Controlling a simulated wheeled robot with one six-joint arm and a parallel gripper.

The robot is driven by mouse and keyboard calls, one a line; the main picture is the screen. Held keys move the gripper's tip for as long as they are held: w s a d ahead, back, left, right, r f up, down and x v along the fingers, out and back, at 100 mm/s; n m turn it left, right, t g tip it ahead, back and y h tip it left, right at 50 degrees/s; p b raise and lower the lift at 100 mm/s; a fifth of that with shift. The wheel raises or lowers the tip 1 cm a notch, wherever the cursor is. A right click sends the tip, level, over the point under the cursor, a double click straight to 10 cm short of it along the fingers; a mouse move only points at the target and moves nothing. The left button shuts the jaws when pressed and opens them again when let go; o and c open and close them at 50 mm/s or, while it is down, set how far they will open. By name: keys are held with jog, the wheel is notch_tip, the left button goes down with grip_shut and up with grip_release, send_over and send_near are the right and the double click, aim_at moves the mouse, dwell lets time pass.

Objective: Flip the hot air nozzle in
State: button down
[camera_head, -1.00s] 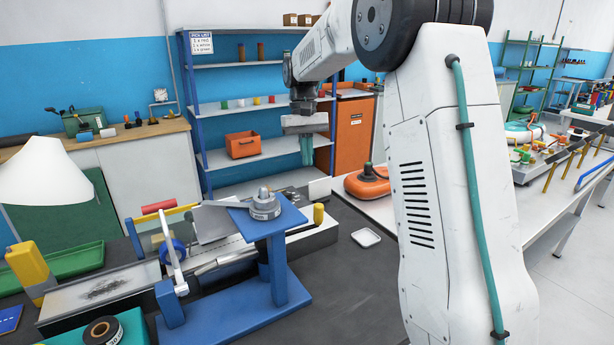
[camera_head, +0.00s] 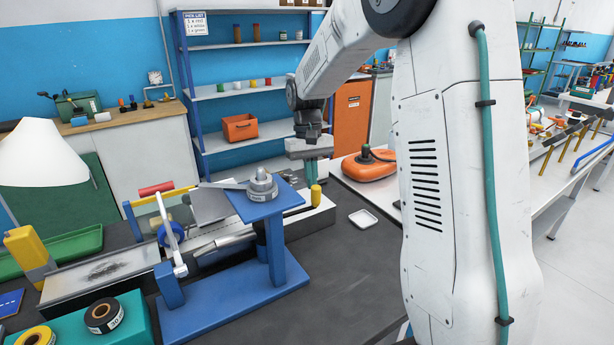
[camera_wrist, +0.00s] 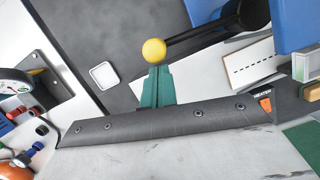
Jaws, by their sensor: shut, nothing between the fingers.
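A yellow knob (camera_head: 316,195) stands at the right end of the welding machine (camera_head: 325,214). In the wrist view the yellow knob (camera_wrist: 154,50) is a ball on the end of a black lever (camera_wrist: 205,35). My gripper (camera_head: 311,181) has teal fingers, pressed together and empty. It is right beside the knob; in the wrist view the fingertips (camera_wrist: 157,70) lie just below the ball, and I cannot tell whether they touch it. A grey metal wedge (camera_head: 209,204) and a metal tube (camera_head: 225,241) sit on the machine; I cannot tell which part is the nozzle.
A blue stand (camera_head: 279,255) carries a grey round weight (camera_head: 262,187) left of my gripper. A small white tray (camera_head: 363,218) lies on the dark bench to the right. An orange device (camera_head: 368,166) is behind. A heater switch (camera_wrist: 265,104) shows in the wrist view.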

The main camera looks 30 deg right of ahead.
jog(key=shift+s+d+m+y, duration=0.1)
jog(key=shift+s+m+y, duration=0.2)
jog(key=shift+s+m, duration=1)
jog(key=s+a+m+t, duration=0.1)
jog(key=s+m, duration=0.3)
jog(key=s, duration=0.2)
jog(key=shift+a+y, duration=0.3)
jog(key=shift+y, duration=0.1)
jog(key=shift+s, duration=0.15)
